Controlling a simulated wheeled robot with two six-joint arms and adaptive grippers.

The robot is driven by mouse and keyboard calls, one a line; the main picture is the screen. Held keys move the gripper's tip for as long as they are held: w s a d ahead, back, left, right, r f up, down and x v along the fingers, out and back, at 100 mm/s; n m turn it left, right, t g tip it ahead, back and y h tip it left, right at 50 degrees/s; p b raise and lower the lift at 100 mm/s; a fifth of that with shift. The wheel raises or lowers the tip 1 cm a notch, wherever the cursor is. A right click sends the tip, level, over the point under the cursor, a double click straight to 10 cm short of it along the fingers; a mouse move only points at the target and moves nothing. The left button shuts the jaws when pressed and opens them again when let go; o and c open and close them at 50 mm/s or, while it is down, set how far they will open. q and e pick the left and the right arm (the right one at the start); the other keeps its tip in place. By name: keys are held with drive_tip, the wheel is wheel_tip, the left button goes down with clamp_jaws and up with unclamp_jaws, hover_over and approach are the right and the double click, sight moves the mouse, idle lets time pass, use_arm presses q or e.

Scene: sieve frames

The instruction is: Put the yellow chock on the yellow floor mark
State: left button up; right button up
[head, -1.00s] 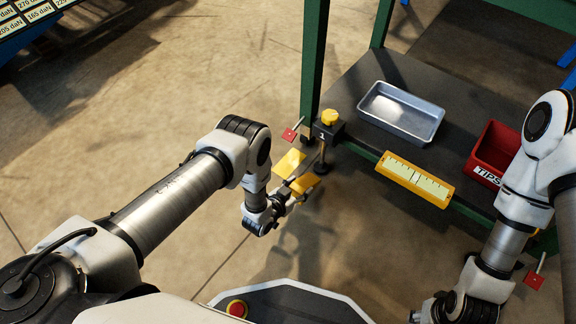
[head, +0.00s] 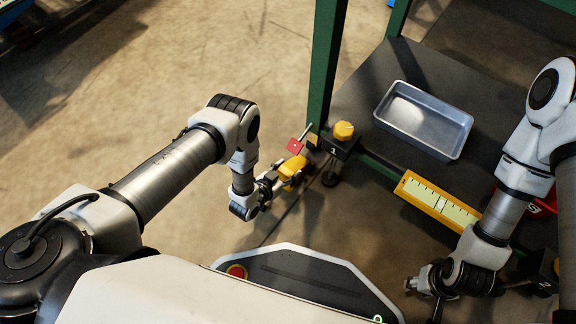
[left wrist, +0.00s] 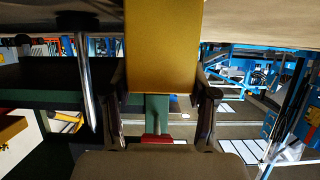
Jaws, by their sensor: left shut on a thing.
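My left gripper (head: 284,178) is shut on the yellow chock (head: 293,169), close to the floor left of the green table leg. In the left wrist view the chock (left wrist: 163,45) is a broad yellow block between the two fingers. In the head view only one yellow patch shows there, so I cannot make out the floor mark apart from the chock. Whether the chock touches the floor is unclear. My right gripper (head: 418,284) is low at the lower right beside the table's front, and its fingers are too small to judge.
A green table leg (head: 326,65) and a black block marked 1 with a yellow knob (head: 344,131) stand close by the chock. Floor at left is clear.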

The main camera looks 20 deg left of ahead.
use_arm(q)
drive_tip(key=shift+r, duration=0.2)
drive_tip(key=shift+f, duration=0.2)
drive_tip(key=o, duration=1.6)
drive_tip(key=shift+c, duration=0.2)
